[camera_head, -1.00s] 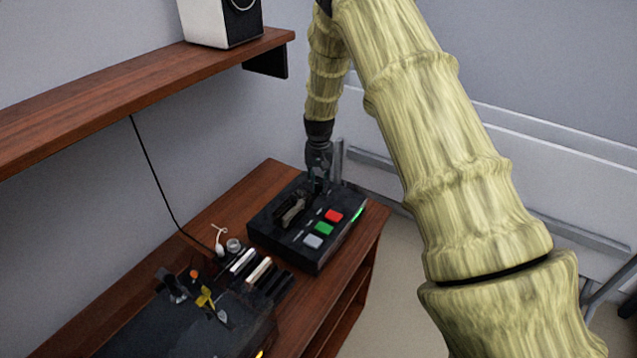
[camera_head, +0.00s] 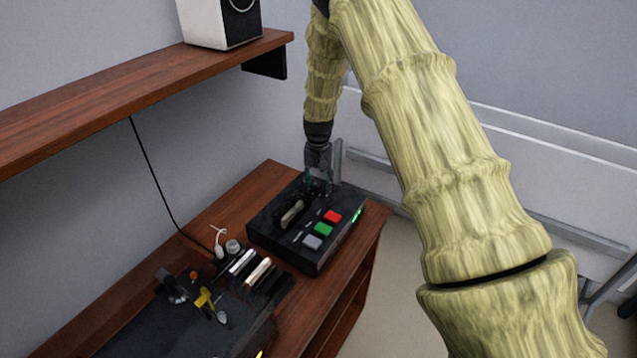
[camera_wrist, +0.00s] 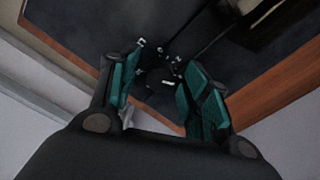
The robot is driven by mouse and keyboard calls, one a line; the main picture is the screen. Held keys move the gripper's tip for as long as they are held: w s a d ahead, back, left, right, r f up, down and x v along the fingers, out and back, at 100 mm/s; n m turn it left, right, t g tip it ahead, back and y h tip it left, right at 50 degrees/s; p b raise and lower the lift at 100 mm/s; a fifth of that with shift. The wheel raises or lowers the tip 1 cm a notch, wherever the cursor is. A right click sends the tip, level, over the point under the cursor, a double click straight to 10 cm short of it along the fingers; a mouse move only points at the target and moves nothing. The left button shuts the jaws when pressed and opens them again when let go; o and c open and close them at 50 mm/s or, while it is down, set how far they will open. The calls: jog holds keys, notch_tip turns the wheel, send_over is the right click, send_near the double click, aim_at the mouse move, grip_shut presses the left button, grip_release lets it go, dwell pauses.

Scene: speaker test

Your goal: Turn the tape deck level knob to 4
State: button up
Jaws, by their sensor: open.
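The tape deck (camera_head: 277,240) is a black box at the far end of the wooden cabinet. Its level knob (camera_wrist: 158,87) is dark and hard to make out in the wrist view, with white scale marks around it. My gripper (camera_head: 318,188) points down over the deck's back corner. It is open, and its two teal-padded fingers also show in the wrist view (camera_wrist: 160,77), one on each side of the knob area. I cannot tell whether they touch the knob, and its setting is unreadable.
The deck carries red (camera_head: 332,216), green (camera_head: 323,229) and grey (camera_head: 312,242) buttons. A black turntable-like unit (camera_head: 150,325) with small parts stands nearer on the cabinet (camera_head: 262,178). A shelf (camera_head: 120,85) with a white speaker (camera_head: 205,22) hangs at upper left.

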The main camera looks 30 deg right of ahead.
aim_at(318, 185)
notch_tip(318, 185, up, 12)
dwell(0.6)
jog(key=shift+r, duration=0.1)
dwell(0.4)
